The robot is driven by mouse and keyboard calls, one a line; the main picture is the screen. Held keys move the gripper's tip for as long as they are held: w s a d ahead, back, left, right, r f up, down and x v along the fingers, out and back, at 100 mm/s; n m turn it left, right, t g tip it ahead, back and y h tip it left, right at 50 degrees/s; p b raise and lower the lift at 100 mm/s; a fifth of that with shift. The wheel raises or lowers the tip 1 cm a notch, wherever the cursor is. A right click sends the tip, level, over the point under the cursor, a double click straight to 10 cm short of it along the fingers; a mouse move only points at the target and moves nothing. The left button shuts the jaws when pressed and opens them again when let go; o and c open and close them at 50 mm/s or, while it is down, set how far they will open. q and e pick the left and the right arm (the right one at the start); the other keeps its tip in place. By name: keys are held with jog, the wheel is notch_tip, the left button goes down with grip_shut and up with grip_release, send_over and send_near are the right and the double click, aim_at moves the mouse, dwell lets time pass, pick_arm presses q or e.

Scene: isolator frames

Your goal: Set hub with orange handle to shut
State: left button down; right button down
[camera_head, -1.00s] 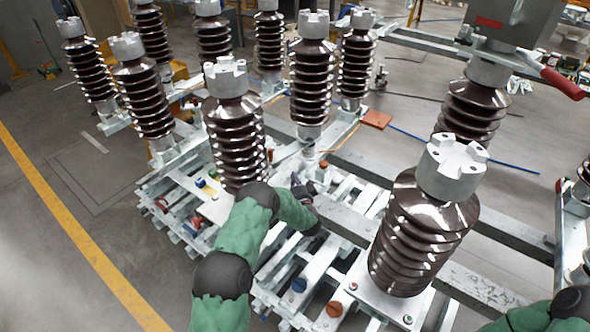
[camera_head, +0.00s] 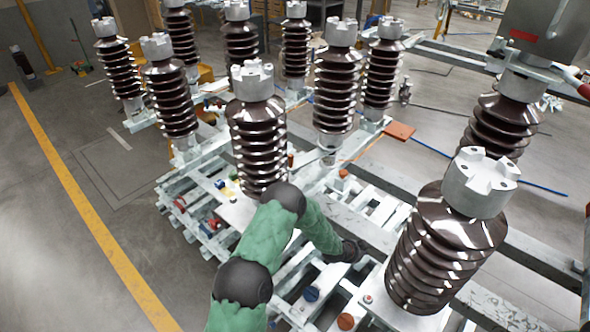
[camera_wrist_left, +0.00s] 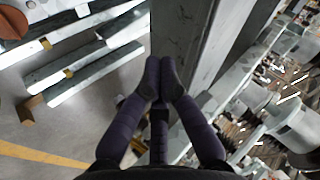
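A round orange knob (camera_head: 347,321) sits low on the pale metal frame in the head view, with a round blue knob (camera_head: 311,293) to its left. A smaller orange piece (camera_head: 343,172) shows farther back, by an insulator's base. I cannot tell which orange piece is the hub's handle, or its setting. My left gripper (camera_head: 352,250) is over the frame, above and beyond the blue and orange knobs. In the left wrist view its two dark fingers (camera_wrist_left: 160,82) are together in front of a grey beam, with nothing visible between them. My right gripper is out of view.
Tall brown ribbed insulators (camera_head: 448,250) with grey caps stand around my left arm; one (camera_head: 260,140) is close behind it. Metal beams (camera_head: 535,250) run across the right. A yellow floor line (camera_head: 85,200) crosses the open floor at left.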

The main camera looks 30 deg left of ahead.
pick_arm(q)
notch_tip(320, 180, down, 3)
jog(key=s+d+m+g, duration=0.2)
jog(key=s+m+g, duration=0.1)
jog(key=m+y+b, duration=0.4)
jog(key=y, duration=1.6)
send_near(295, 167)
jog(key=s+d+r, duration=0.3)
jog(key=s+d, duration=0.1)
jog(key=d, duration=0.1)
jog(key=b+x, duration=0.4)
jog(key=x, duration=0.8)
jog(key=shift+w+a, duration=0.15)
jog(key=shift+a, duration=0.15)
jog(key=shift+w+a+r, duration=0.1)
jog(key=shift+w+a, duration=0.05)
jog(key=shift+a, duration=0.25)
